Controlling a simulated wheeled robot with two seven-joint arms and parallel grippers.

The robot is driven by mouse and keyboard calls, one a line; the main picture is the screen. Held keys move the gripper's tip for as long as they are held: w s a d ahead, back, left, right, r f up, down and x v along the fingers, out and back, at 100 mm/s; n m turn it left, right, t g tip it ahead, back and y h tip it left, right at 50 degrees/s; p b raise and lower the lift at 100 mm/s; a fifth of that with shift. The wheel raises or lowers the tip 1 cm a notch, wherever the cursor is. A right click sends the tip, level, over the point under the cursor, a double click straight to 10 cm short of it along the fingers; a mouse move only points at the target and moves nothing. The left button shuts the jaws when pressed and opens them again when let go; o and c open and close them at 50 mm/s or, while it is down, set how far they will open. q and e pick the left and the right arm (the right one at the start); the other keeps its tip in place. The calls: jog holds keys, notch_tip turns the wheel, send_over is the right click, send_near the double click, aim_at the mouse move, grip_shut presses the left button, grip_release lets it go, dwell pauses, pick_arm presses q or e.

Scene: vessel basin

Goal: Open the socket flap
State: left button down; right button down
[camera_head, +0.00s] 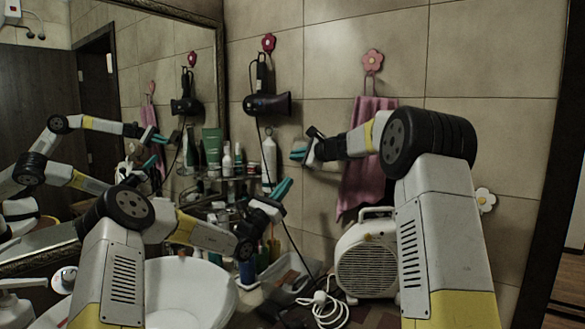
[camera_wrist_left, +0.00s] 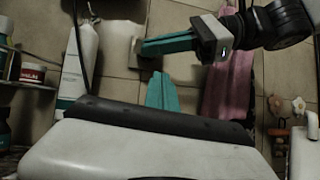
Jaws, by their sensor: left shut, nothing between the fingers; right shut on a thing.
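The socket (camera_wrist_left: 132,53) is a small pale plate on the tiled wall in the left wrist view. Its flap is at the tips of my right gripper, which mostly hide it. My right gripper (camera_head: 298,153), with teal fingers, is at the wall left of the pink towel. It also shows in the left wrist view (camera_wrist_left: 165,46), shut on the flap. How far the flap is swung cannot be told. My left gripper (camera_head: 282,188) is below and left of the right one, shut and empty. Its teal fingertips (camera_wrist_left: 163,92) point at the wall, a little below the right gripper.
A pink towel (camera_head: 362,150) hangs right of the socket. A hair dryer (camera_head: 268,104) hangs above left, its cord running down the wall. A shelf with bottles, including a white tube (camera_head: 269,160), is at the left. A white heater (camera_head: 367,262) and basin (camera_head: 190,290) are below.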

pick_arm(q)
jog(key=w+r+n, duration=0.1)
jog(key=w, duration=0.2)
jog(key=w+d+r+t+y, duration=0.1)
jog(key=w+r, duration=0.1)
jog(key=w+d+r+n+t+y, duration=0.1)
jog(key=w, duration=0.2)
jog(key=shift+w+d+r+n, duration=0.25)
jog(key=shift+w+r+n, duration=0.05)
pick_arm(e)
jog(key=shift+f, duration=0.1)
